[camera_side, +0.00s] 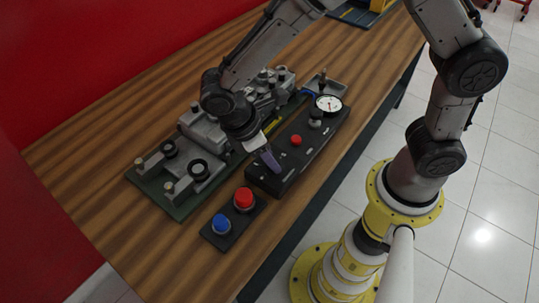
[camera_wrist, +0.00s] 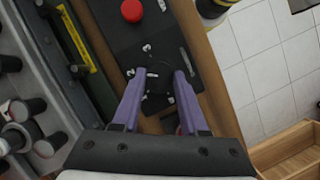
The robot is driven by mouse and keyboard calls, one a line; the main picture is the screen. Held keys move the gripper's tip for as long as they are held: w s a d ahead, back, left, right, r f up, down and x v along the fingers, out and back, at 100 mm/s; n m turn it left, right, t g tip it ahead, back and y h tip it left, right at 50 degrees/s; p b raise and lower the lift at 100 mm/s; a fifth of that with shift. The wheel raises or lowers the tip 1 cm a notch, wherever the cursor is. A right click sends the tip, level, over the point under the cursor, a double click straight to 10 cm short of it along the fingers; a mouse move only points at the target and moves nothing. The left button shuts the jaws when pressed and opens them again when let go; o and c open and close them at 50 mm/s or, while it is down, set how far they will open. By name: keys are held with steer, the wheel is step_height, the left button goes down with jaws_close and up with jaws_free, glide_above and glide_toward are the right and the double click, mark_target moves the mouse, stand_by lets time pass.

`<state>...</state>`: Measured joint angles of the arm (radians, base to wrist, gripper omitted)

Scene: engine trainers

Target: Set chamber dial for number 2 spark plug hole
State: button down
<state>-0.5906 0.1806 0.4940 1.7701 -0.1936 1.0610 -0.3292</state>
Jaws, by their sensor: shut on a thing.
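A long black panel (camera_side: 316,150) lies on the wooden table and carries a white-faced gauge (camera_side: 328,103), a red button (camera_side: 296,140) and a dark knob. In the wrist view the chamber dial (camera_wrist: 157,98) is a dark round knob on the panel (camera_wrist: 172,55), with small white marks around it. My gripper (camera_wrist: 159,76) has its two purple fingers on either side of the dial, shut on it. In the side view my gripper (camera_side: 272,163) is tilted down onto the panel's near end, and its fingers hide the dial.
A grey engine block on a green base (camera_side: 178,208) stands left of the panel. A small black box with a red button (camera_side: 243,198) and a blue button (camera_side: 221,223) sits at the near end. Bare table (camera_side: 85,155) lies farther left.

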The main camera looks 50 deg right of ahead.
steer(key=shift+c, duration=2.2)
jaws_free()
steer(key=v, duration=1.3)
steer(key=shift+r, duration=0.35)
steer(key=shift+w, duration=0.1)
